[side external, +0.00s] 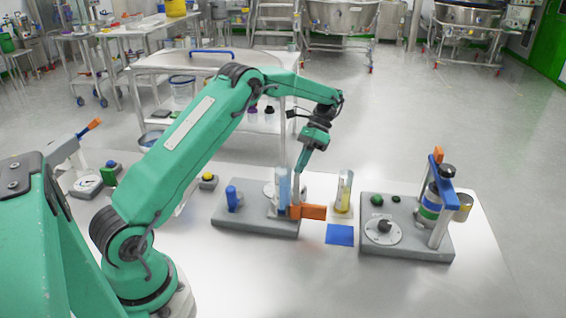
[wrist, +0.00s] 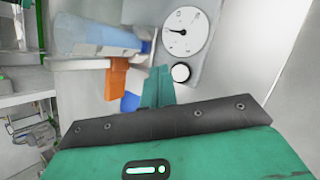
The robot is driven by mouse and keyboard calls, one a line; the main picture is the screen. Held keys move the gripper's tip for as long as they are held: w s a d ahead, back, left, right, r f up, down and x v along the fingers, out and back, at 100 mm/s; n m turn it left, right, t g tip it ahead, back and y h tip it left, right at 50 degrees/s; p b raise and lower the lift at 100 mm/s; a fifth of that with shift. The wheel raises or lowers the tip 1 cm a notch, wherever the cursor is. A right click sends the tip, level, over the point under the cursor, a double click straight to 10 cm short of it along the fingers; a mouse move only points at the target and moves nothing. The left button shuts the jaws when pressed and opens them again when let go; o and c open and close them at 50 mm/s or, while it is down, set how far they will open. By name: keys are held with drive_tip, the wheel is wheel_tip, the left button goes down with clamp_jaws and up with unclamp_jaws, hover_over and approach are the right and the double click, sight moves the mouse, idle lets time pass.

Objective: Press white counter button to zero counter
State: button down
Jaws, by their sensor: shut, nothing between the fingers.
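The white counter button (wrist: 181,72), a small round cap in a black ring, shows in the wrist view just below a white dial (wrist: 186,32) with a black needle. My gripper (wrist: 158,72) is shut and empty, its tips just left of the button; I cannot tell whether they touch it. In the side view, my gripper (side external: 299,168) points down over the grey station (side external: 255,226), close behind its clear bluish cylinder (side external: 284,186). The dial is partly hidden there, and I cannot make out the button.
An orange handle (side external: 313,212) juts out beside the cylinder, and a blue knob (side external: 234,198) stands at the station's left. A yellow-filled cylinder (side external: 344,192) stands to the right. Another grey station (side external: 408,236) with a dial is farther right. Bare table lies in front.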

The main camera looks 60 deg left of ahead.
drive_tip(key=shift+f, duration=1.4)
drive_tip(key=shift+d+f, duration=0.1)
drive_tip(key=shift+f, duration=0.85)
idle(2.3)
drive_tip(key=shift+r, duration=0.95)
drive_tip(key=shift+r, duration=0.15)
drive_tip(key=shift+r, duration=2.35)
